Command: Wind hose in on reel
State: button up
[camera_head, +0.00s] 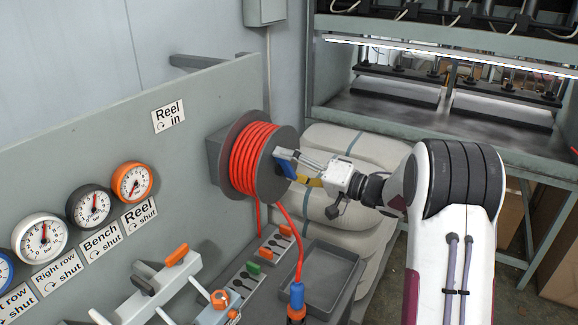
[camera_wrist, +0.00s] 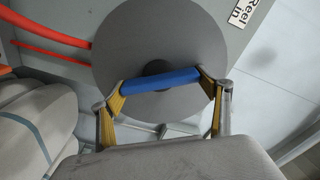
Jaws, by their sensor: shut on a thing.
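The reel (camera_head: 252,158) is a grey drum with red hose (camera_head: 254,152) wound on it, mounted on the grey wall panel. The hose hangs from the reel down to a blue and orange end (camera_head: 297,297) near the bench. In the wrist view the reel's round grey side disc (camera_wrist: 160,35) faces me, with a dark hub at its middle. My gripper (camera_head: 290,168) is beside the disc, shut on the blue handle (camera_wrist: 160,79). The handle lies between the two yellow-padded fingers in the wrist view. Part of the hub is hidden behind the handle.
A "Reel in" label (camera_head: 168,115) with a turn arrow is on the panel. Several gauges (camera_head: 132,182) sit left of the reel. A grey tray (camera_head: 330,275) and valve levers (camera_head: 175,256) lie below. Strapped pale sacks (camera_head: 350,150) stand behind my gripper; a press (camera_head: 450,110) stands at the back right.

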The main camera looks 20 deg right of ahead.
jog(key=m, duration=0.6)
jog(key=shift+f, duration=0.1)
dwell(0.6)
jog(key=o, duration=1.6)
jog(key=shift+s+d, duration=0.1)
jog(key=shift+d, duration=0.05)
jog(key=shift+v, duration=5.85)
